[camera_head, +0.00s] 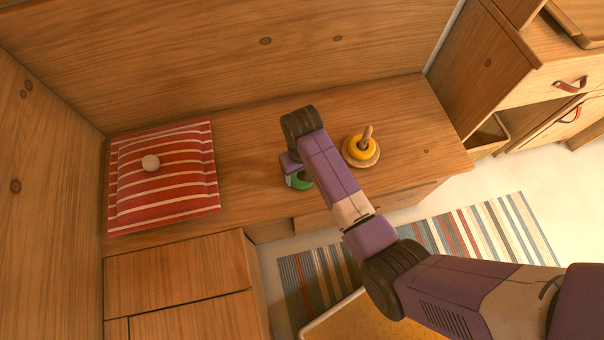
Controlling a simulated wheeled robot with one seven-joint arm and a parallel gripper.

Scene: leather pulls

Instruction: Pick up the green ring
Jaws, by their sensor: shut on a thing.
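The green ring (303,182) shows in part below the end of my arm, near the front edge of the wooden bench. My gripper (296,180) is at the ring and shut on it; the fingers are mostly hidden by my arm. I cannot tell whether the ring touches the bench or is lifted off it.
A wooden peg stand (373,162) with a yellow ring (361,147) around its peg stands to the right on the bench (420,120). A red striped cushion (163,190) lies at the left. Wooden drawers (180,275) stand at the front left. A striped rug (480,235) covers the floor.

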